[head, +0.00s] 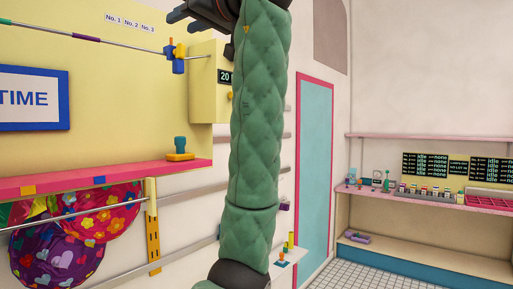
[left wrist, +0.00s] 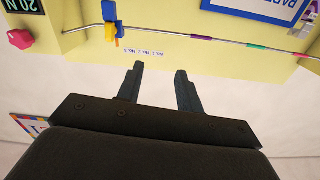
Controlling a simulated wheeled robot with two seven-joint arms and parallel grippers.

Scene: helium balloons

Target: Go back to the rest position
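My left arm, in a green padded sleeve, rises through the middle of the head view. My left gripper (head: 185,14) is raised high at the top edge of that view, pointing left and partly cut off. In the left wrist view its two dark fingers (left wrist: 157,85) stand apart with nothing between them, in front of the yellow panel. My right gripper is not in view.
The yellow panel (head: 120,75) carries a rail with a blue and yellow clip (head: 176,57). Patterned balloons (head: 65,250) hang below a pink shelf (head: 100,180). A teal door (head: 315,150) and a stocked shelf (head: 430,196) stand to the right.

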